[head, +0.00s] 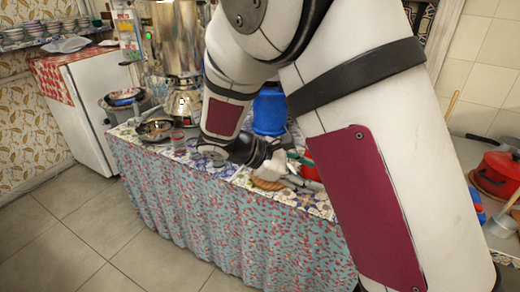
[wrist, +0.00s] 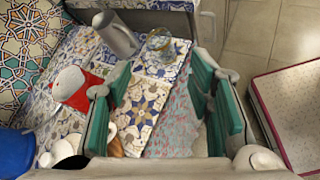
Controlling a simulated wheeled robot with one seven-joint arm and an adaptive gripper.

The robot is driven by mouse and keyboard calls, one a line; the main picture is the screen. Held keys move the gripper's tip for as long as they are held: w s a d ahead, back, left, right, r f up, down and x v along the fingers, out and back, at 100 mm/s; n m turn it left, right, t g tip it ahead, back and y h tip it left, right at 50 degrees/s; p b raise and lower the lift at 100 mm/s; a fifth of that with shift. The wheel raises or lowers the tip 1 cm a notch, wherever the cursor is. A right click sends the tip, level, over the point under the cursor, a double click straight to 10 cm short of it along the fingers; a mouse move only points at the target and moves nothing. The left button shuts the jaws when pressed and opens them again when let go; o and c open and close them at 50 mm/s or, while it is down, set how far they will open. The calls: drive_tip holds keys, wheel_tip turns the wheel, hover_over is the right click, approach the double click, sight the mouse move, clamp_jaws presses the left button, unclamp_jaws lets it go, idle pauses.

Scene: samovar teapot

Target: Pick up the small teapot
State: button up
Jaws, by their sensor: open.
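I cannot make out the small teapot for certain. In the wrist view, a pale rounded thing (wrist: 68,83) sits against a red one at the left, beside my left finger; it may be a pot or a cloth. My gripper (wrist: 165,105) is open, its green-padded fingers wide apart with nothing between them. Patterned tiles and floral cloth show below the gap. In the head view my gripper (head: 270,165) is over the table, partly blocked by my arm.
A grey jug (wrist: 115,34) and a clear glass (wrist: 158,45) stand beyond the fingers. The samovar (head: 180,45) stands at the table's back left. A blue container (head: 270,110) is behind my arm. Bread (head: 267,184) lies near the gripper. A red pot (head: 499,170) is far right.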

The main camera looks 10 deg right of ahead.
drive_tip(key=w+a+f+n+t+h+b, duration=0.2)
drive_tip(key=w+a+f+n+t, duration=0.25)
drive_tip(key=f, duration=0.35)
drive_tip(key=w+a+f+n+t+h+b, duration=0.1)
drive_tip(key=w+a+f+n+t+h, duration=0.1)
drive_tip(key=w+a+f+n+t, duration=0.35)
drive_tip(key=w+d, duration=0.2)
drive_tip(key=d, duration=0.2)
drive_tip(key=w+d+f+g, duration=0.1)
drive_tip(key=w+d, duration=0.1)
drive_tip(key=d, duration=0.2)
drive_tip(key=w+d+g, duration=0.1)
drive_tip(key=w+d, duration=0.1)
drive_tip(key=d, duration=0.1)
drive_tip(key=shift+w+d+f, duration=0.15)
drive_tip(key=shift+d+f, duration=0.1)
drive_tip(key=shift+d, duration=0.15)
drive_tip(key=shift+c, duration=0.2)
